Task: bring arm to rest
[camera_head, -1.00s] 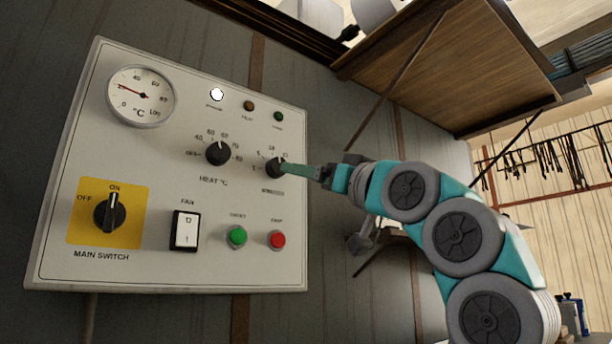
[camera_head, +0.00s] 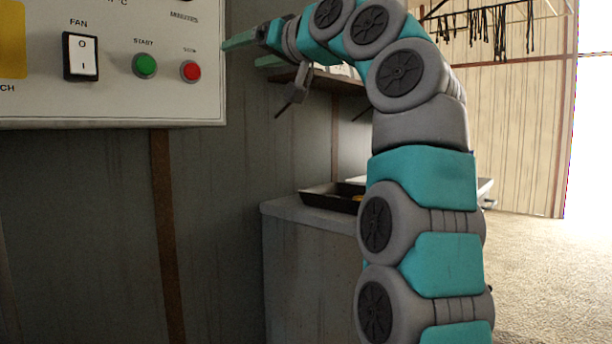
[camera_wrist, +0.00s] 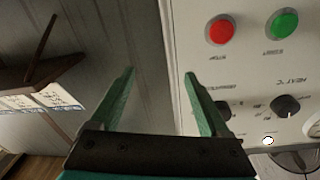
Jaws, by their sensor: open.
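My gripper (camera_head: 240,52) is at the upper middle of the head view, beside the right edge of the control panel (camera_head: 110,105). In the wrist view my gripper (camera_wrist: 160,76) shows two green fingers spread apart with nothing between them. The panel (camera_wrist: 245,75) fills the right side of that view, and one finger overlaps its face. I cannot tell whether that finger touches it. My arm rises from the lower right of the head view and bends left at the top.
The panel has a red button (camera_head: 190,71), a green button (camera_head: 145,65) and a fan switch (camera_head: 81,57). A dark tray (camera_head: 330,196) lies on a grey cabinet (camera_head: 300,265) behind my arm. A wooden shelf (camera_wrist: 45,72) juts from the wall. Open floor lies at the right.

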